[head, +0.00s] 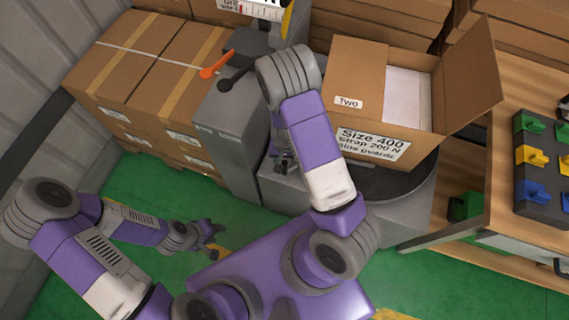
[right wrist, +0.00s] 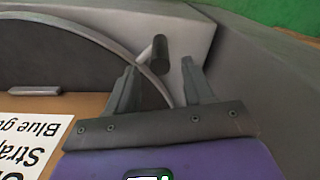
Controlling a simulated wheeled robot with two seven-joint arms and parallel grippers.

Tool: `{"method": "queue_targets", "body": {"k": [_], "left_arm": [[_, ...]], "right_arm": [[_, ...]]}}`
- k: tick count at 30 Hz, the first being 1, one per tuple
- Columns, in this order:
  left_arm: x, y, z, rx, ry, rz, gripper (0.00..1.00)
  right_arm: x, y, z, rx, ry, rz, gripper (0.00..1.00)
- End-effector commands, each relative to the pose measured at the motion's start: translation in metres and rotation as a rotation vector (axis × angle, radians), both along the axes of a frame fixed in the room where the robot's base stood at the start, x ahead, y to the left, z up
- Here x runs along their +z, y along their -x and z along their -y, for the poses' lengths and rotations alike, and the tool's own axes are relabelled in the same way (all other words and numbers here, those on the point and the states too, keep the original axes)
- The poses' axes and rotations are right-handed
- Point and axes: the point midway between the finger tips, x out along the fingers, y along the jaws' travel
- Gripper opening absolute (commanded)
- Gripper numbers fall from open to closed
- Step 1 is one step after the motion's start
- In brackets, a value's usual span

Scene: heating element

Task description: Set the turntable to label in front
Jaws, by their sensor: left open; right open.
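The turntable (head: 402,188) is a dark round plate on a grey base, right of centre in the head view. In the right wrist view the turntable (right wrist: 60,52) has a curved rim, and the label (right wrist: 32,140) appears upside down. My right gripper (right wrist: 160,66) is open, with a dark cylindrical handle (right wrist: 160,54) showing between its fingertips; I cannot tell contact. My left gripper (head: 212,238) is open and empty over the green floor.
Taped cartons (head: 145,75) are stacked at the left. A grey machine with an orange lever (head: 217,65) and a black lever (head: 236,79) stands left of the box. A wooden bench (head: 520,205) with coloured switches is at the right. Green floor lies clear near my left gripper.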

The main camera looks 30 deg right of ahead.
Motion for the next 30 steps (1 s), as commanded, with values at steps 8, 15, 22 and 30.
{"method": "queue_targets", "body": {"k": [8, 15, 22, 30], "left_arm": [[-0.023, 0.0, 0.0, 0.0, 0.0, 0.0, 0.43], [-0.026, 0.0, 0.0, 0.0, 0.0, 0.0, 0.43], [-0.026, 0.0, 0.0, 0.0, 0.0, 0.0, 0.43], [-0.026, 0.0, 0.0, 0.0, 0.0, 0.0, 0.43]], "right_arm": [[-0.048, 0.001, 0.0, 0.001, 0.001, -0.002, 0.52], [-0.059, 0.001, 0.0, 0.0, 0.001, -0.001, 0.52], [-0.058, 0.001, 0.0, 0.001, 0.001, -0.001, 0.47], [-0.058, 0.001, 0.0, 0.001, 0.001, -0.001, 0.06]]}}
